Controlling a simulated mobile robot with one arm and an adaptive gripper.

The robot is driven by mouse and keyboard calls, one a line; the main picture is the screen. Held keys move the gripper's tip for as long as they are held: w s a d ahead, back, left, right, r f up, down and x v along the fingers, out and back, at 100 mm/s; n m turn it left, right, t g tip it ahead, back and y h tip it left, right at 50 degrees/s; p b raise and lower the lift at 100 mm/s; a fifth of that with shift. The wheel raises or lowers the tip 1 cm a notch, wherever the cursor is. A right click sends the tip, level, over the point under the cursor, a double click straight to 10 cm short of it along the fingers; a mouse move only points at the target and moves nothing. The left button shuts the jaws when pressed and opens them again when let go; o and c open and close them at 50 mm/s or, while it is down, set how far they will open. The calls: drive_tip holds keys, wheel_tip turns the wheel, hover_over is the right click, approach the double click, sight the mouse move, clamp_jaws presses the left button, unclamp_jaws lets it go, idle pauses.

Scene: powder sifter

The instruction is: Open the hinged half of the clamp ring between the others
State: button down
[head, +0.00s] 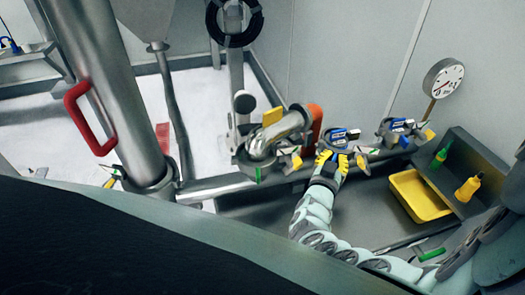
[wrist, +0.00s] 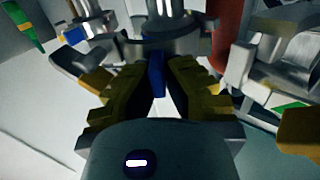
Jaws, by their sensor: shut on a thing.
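The middle clamp ring (head: 348,133) is silver with blue marking and sits on the pipe fitting between two other clamp rings. The left one (head: 247,160) is around a bent pipe end; the right one (head: 398,127) is near the wall. My gripper (head: 331,158) reaches the middle ring from the front. In the wrist view, its yellow-brown fingers (wrist: 158,72) are shut on a narrow blue tab (wrist: 157,78) just below a silver ring (wrist: 165,45). The fingers partly hide the ring, and I cannot tell how far its hinged half stands open.
A yellow tray (head: 418,194) and a yellow bottle (head: 467,189) are in the grey trough at right. A gauge (head: 443,78) stands by the wall. A large steel pipe (head: 115,85) with a red handle (head: 88,118) rises at left.

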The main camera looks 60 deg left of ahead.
drive_tip(key=shift+s+a+f, duration=0.15)
drive_tip(key=shift+s+f, duration=0.05)
drive_tip(key=shift+s, duration=0.05)
drive_tip(key=h+b, duration=0.1)
drive_tip(key=b, duration=0.1)
drive_tip(key=s+m+t+h+b, duration=0.1)
drive_tip(key=shift+a+m+b, duration=0.15)
drive_tip(key=shift+m+b, duration=0.15)
drive_tip(key=shift+b, duration=0.1)
drive_tip(key=shift+r+h, duration=0.1)
drive_tip(key=shift+h, duration=0.3)
drive_tip(key=c, duration=1)
unclamp_jaws()
drive_tip(key=shift+w, duration=0.1)
drive_tip(key=shift+c, duration=0.2)
drive_tip(key=shift+r, duration=0.1)
drive_tip(key=shift+r, duration=0.1)
wheel_tip(320, 180, up, 10)
